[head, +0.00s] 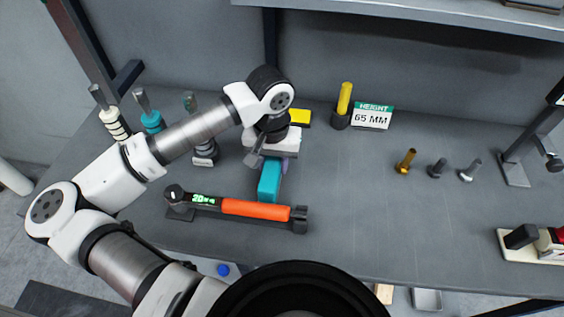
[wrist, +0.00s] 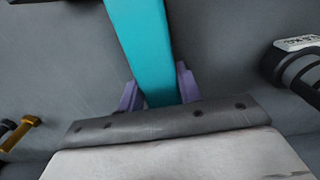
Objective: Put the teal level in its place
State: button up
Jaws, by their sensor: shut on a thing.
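The teal level (head: 269,182) is a long bar-shaped block over the grey bench, behind the orange-handled wrench. In the wrist view the teal level (wrist: 142,45) runs from the top edge down between two purple fingers. My gripper (wrist: 159,92) is shut on the teal level, one finger at each side. In the head view my gripper (head: 284,163) is partly hidden by my wrist, and the level's far end is hidden too. I cannot tell whether the level touches the bench. I cannot make out a marked place for it.
A wrench (head: 255,209) with a lit display lies just in front. A yellow block (head: 299,117) is behind my wrist. A yellow post (head: 345,98) stands by a "HEIGHT 65 MM" sign (head: 371,117). Several bolts (head: 437,168) stand at right. The bench's front middle is clear.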

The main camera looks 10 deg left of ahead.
jog(key=shift+a+f+b, duration=0.1)
jog(key=shift+f+b, duration=0.2)
jog(key=o, duration=1.2)
jog(key=shift+r, duration=0.15)
